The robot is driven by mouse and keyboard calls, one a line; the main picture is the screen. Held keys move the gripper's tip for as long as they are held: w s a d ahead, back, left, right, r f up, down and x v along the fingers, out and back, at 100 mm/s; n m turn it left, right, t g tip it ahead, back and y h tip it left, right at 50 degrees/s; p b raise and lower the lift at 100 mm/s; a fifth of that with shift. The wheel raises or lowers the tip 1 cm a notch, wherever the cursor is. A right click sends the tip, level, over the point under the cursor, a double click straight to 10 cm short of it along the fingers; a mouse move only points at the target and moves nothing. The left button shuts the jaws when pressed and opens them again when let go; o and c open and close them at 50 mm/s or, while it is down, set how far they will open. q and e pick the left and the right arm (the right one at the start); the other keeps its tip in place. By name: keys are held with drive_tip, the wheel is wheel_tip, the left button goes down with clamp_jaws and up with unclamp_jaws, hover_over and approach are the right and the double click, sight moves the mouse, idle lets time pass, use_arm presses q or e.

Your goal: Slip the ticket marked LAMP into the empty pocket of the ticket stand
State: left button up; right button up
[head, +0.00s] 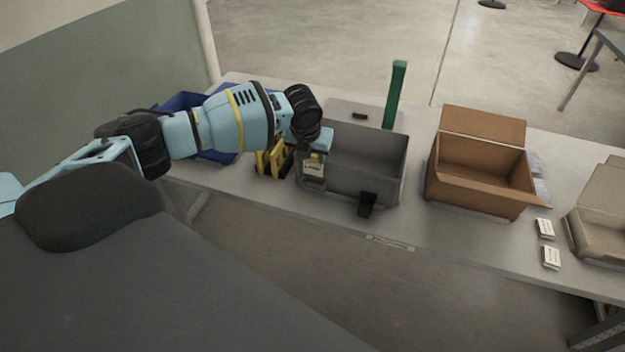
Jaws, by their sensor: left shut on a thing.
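My left gripper (314,153) is shut on a small pale ticket (313,168) with dark print, too small to read. The ticket hangs below the fingers at the left front corner of the grey bin. A yellow and black slotted object (272,159), which may be the ticket stand, sits just left of the ticket. I cannot make out its pockets. The held ticket appears apart from it. A small black holder (367,203) stands in front of the grey bin. My right gripper is not in view.
The grey bin (372,178) stands mid-table, with a green post (396,95) behind it. A blue bin (184,102) is partly behind my arm. An open cardboard box (475,187) stands right. Two white printed cards (545,229) lie beside a beige box (603,222).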

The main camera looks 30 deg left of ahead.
use_arm(q)
drive_tip(key=shift+f, duration=0.1)
drive_tip(key=shift+s+d+f+n+y, duration=0.3)
drive_tip(key=shift+s+d+n, duration=0.2)
drive_tip(key=shift+n, duration=0.2)
drive_tip(key=s+d+f+n+g, duration=0.2)
drive_tip(key=s+d+n, duration=0.2)
drive_tip(key=s+n, duration=0.4)
drive_tip(key=s+d+f+n+g+h, duration=0.1)
drive_tip(key=s+d+f+n+g, duration=0.1)
drive_tip(key=s+n, duration=0.6)
drive_tip(key=s+d+f+n+g, duration=0.2)
drive_tip(key=s+d+n, duration=0.5)
drive_tip(key=n, duration=0.9)
drive_tip(key=shift+s+g, duration=0.45)
drive_tip(key=shift+g, duration=0.45)
drive_tip(key=shift+d, duration=0.2)
